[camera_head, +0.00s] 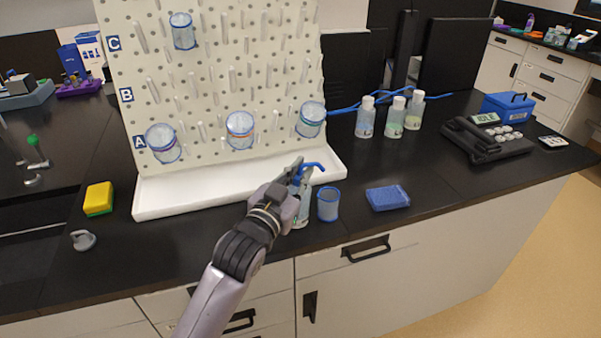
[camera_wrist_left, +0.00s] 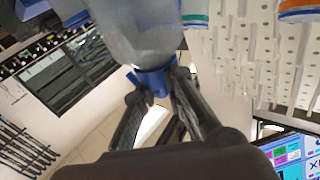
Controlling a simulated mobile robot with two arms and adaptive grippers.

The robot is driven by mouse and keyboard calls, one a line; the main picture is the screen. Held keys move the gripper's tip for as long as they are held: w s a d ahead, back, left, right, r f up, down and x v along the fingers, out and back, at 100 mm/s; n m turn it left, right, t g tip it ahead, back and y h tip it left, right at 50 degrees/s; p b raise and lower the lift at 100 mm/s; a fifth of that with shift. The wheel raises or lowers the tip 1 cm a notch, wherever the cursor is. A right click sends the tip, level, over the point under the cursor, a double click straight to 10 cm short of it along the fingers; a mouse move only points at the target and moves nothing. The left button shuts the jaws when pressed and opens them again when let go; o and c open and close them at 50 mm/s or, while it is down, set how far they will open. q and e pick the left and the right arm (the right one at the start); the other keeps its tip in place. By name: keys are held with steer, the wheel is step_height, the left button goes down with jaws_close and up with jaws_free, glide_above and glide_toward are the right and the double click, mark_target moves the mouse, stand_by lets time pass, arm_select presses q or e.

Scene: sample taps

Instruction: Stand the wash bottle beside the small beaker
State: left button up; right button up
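The wash bottle (camera_head: 303,212) is translucent with a blue cap and a bent blue spout. It is upright just left of the small beaker (camera_head: 328,205), close to the front edge of the black bench. Whether its base touches the bench is hard to tell. My left gripper (camera_head: 297,179) is at the bottle's top. In the left wrist view, the fingers (camera_wrist_left: 157,88) close on the blue cap, with the bottle body (camera_wrist_left: 145,30) beyond them. The small beaker has a blue rim and stands on the bench. My right gripper is out of view.
A pegboard with a white tray (camera_head: 160,200) stands behind, holding several beakers. A blue pad (camera_head: 388,198) lies right of the small beaker. Capped bottles (camera_head: 391,122) stand at the back right, near a black device (camera_head: 487,138). A yellow sponge (camera_head: 99,197) lies left.

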arm_select(q)
steer(key=o, duration=0.4)
steer(key=shift+c, duration=0.2)
steer(key=b+v, duration=0.1)
steer(key=v, duration=1.1)
